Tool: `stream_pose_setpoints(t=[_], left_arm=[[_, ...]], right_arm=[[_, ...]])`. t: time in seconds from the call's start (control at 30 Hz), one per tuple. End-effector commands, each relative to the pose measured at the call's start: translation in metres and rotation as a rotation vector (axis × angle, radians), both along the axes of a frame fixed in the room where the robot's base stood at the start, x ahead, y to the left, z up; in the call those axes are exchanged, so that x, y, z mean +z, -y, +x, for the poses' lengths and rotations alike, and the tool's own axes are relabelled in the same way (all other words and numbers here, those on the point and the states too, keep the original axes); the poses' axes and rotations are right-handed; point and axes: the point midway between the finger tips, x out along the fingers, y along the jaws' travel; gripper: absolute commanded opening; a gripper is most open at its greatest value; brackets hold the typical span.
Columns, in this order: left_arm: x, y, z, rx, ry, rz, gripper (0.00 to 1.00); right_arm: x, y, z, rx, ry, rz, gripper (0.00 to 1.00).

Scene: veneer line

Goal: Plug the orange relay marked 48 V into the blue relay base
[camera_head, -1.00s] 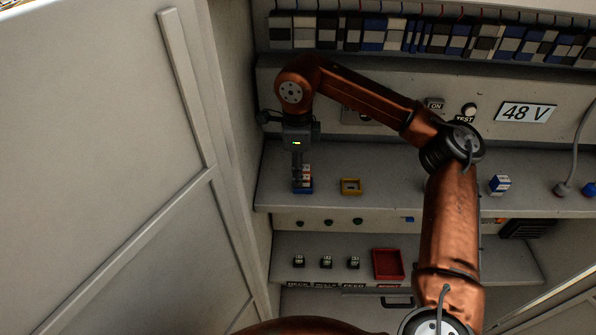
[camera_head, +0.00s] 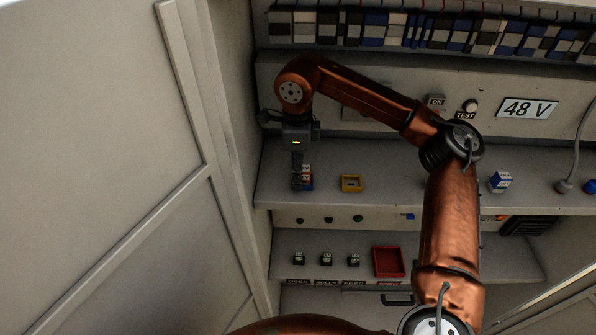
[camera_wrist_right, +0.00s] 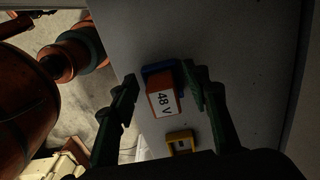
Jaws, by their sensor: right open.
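The orange relay (camera_wrist_right: 161,93) has a white label reading 48 V in the right wrist view. It stands at the blue relay base (camera_wrist_right: 158,68), whose rim shows behind it. I cannot tell whether it is fully seated. My right gripper (camera_wrist_right: 160,78) is open, with a finger on each side of the relay and a visible gap at the left finger. In the head view the right gripper (camera_head: 298,178) points down at the far left of the upper shelf and partly hides the relay and blue base. My left gripper is not in view.
An empty yellow base (camera_head: 351,183) sits just right of the gripper. A blue and white relay (camera_head: 500,181) stands farther right. A red tray (camera_head: 388,262) lies on the lower shelf. A 48 V sign (camera_head: 527,109) is on the panel. A wall (camera_head: 232,130) rises close on the left.

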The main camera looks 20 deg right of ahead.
Motion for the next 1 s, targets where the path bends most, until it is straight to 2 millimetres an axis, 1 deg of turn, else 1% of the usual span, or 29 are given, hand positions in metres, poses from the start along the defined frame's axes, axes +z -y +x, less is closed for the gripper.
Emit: stream_pose_setpoints(t=[0.07,0.17,0.27,0.5,0.6,0.8,1.0], left_arm=[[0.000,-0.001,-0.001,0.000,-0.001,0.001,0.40],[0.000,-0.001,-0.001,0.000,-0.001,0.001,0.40],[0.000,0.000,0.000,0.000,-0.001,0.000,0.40],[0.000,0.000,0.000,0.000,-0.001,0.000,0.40],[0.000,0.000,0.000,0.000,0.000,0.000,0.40],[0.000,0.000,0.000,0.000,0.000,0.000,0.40],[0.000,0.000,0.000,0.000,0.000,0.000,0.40]], right_arm=[[0.003,0.000,0.000,0.000,0.001,0.000,0.43],[0.014,0.000,0.001,0.000,0.004,0.000,0.43],[0.032,-0.001,0.001,0.000,0.004,0.001,0.43],[0.085,-0.001,0.001,-0.001,0.004,0.000,0.43],[0.100,0.000,0.001,-0.001,0.002,-0.001,0.43],[0.116,0.000,0.001,0.000,0.001,0.000,0.43],[0.120,0.000,0.000,0.000,0.000,0.000,0.43]])
